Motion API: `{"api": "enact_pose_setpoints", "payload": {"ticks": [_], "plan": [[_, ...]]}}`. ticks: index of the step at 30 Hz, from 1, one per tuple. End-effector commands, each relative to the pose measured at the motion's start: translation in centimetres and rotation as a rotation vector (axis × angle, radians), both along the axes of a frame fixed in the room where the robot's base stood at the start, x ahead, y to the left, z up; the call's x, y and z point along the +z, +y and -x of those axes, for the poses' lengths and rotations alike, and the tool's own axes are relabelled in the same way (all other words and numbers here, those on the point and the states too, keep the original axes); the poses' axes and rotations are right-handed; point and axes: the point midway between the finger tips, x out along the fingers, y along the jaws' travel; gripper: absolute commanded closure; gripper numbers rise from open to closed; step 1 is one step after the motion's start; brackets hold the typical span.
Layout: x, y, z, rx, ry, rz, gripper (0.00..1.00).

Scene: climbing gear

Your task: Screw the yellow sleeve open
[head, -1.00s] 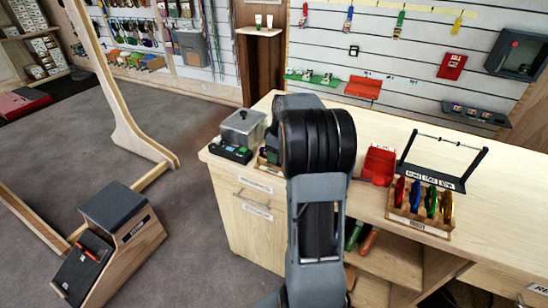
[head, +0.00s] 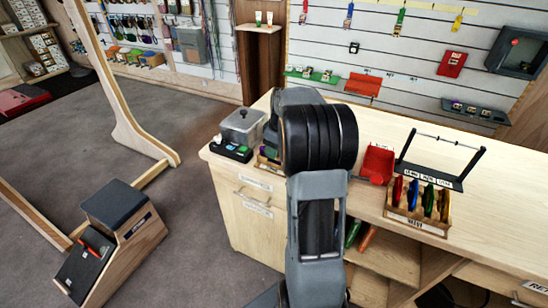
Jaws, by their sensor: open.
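A small yellow item (head: 457,20) hangs on the slatted wall at the upper right, beside similar green (head: 399,22), blue (head: 348,16) and red (head: 303,13) ones. It is too small to tell whether it has a sleeve. A wooden rack (head: 417,228) on the counter holds several coloured pieces in a row; the one at its right end (head: 444,206) looks yellow-orange. I cannot tell a sleeve on it either. My arm fills the middle of the head view, and my gripper does not show; it is hidden behind the arm or out of frame.
The wooden counter (head: 490,215) holds a grey lidded box (head: 242,127), a red holder (head: 377,163) and a black stand with a bar (head: 432,173). A grey-topped wooden block (head: 113,205) stands on the floor at left. The counter's far right is clear.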

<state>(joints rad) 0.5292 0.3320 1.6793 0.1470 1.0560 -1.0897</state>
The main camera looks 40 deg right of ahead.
Motion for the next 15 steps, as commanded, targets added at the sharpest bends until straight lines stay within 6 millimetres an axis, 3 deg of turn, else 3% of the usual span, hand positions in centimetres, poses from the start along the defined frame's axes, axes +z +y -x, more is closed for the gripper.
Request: {"api": "enact_pose_setpoints", "payload": {"ticks": [15], "plan": [[-0.02,0.75,0.41,0.0,0.0,0.0,0.53]]}}
